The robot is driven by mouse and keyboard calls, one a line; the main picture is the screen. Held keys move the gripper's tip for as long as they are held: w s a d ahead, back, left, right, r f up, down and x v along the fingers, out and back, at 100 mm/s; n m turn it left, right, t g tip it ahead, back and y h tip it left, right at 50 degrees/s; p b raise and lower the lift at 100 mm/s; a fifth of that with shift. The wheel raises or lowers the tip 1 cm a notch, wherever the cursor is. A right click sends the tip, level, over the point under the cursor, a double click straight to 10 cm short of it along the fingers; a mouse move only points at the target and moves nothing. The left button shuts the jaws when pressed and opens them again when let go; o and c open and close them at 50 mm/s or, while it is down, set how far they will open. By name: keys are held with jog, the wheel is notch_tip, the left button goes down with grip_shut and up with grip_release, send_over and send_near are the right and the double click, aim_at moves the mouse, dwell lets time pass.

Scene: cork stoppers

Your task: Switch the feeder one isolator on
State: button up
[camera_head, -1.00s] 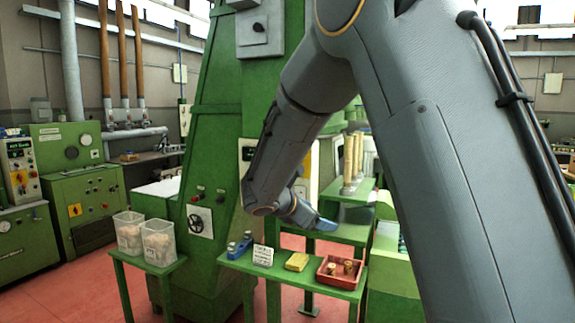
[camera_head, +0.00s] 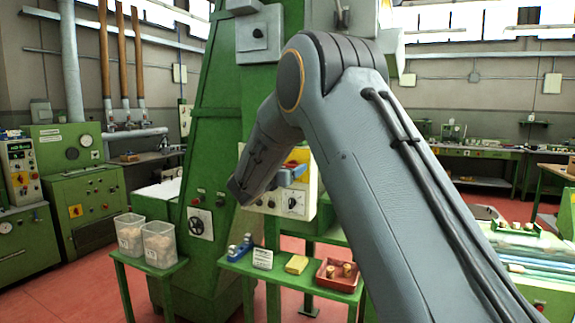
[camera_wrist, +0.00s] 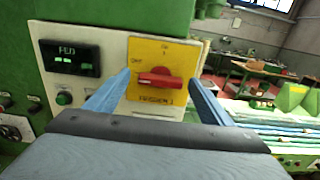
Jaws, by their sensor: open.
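The isolator is a red rotary handle (camera_wrist: 153,79) on a yellow plate (camera_wrist: 160,52) in the wrist view. The handle lies about horizontal, its left end toward a small mark that looks like OFF; another mark is above it. The plate's lower label is too blurred to read surely. My gripper (camera_wrist: 160,74) is open, its blue fingers on either side of the handle, with gaps visible on both sides. In the head view my gripper (camera_head: 291,174) is at the control panel (camera_head: 308,200) and hides part of it.
Left of the plate are a dark display (camera_wrist: 70,58) and a green button (camera_wrist: 64,98). Below the panel, a green bench holds a blue item (camera_head: 240,250), a yellow block (camera_head: 296,264) and a red tray (camera_head: 338,284). Clear bins (camera_head: 158,244) stand left.

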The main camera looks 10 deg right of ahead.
jog(key=shift+w+d, duration=0.25)
jog(key=shift+w, duration=0.05)
jog(key=c, duration=1)
jog(key=shift+c, duration=0.2)
jog(key=shift+f+m+b, duration=0.15)
jog(key=shift+m+b, duration=0.25)
jog(key=shift+b, duration=0.7)
jog(key=m+b, duration=0.8)
jog(key=b, duration=0.9)
jog(key=m+b, duration=0.9)
jog(key=b, duration=0.9)
jog(key=shift+s+d+f, duration=0.1)
jog(key=shift+f, duration=0.05)
